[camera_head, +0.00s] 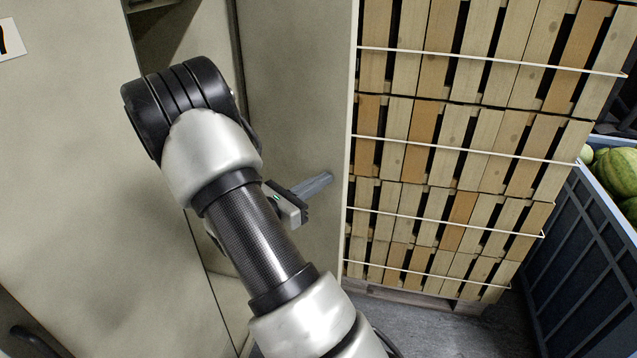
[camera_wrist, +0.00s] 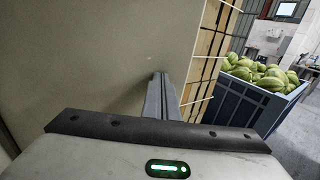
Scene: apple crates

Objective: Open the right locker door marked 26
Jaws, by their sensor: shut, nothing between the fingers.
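The beige locker stands at the left in the head view. Its right door (camera_head: 292,95) is swung well open, with an opening and a shelf showing at the upper left of it. The number 26 is not visible. The door panel also fills much of the wrist view (camera_wrist: 110,60). My gripper (camera_head: 328,180) is shut and empty, in front of the door's face near its free right edge. Its fingers (camera_wrist: 160,80) point toward the panel in the wrist view. I cannot tell whether they touch it. My arm hides part of the opening.
A closed-looking beige panel (camera_head: 80,180) with a partly cut-off number label (camera_head: 10,38) is at the left. Strapped wooden crates (camera_head: 460,130) stand behind the door on a pallet. A blue bin (camera_head: 590,240) of watermelons (camera_head: 618,172) stands at the right. A strip of floor (camera_head: 470,325) is bare.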

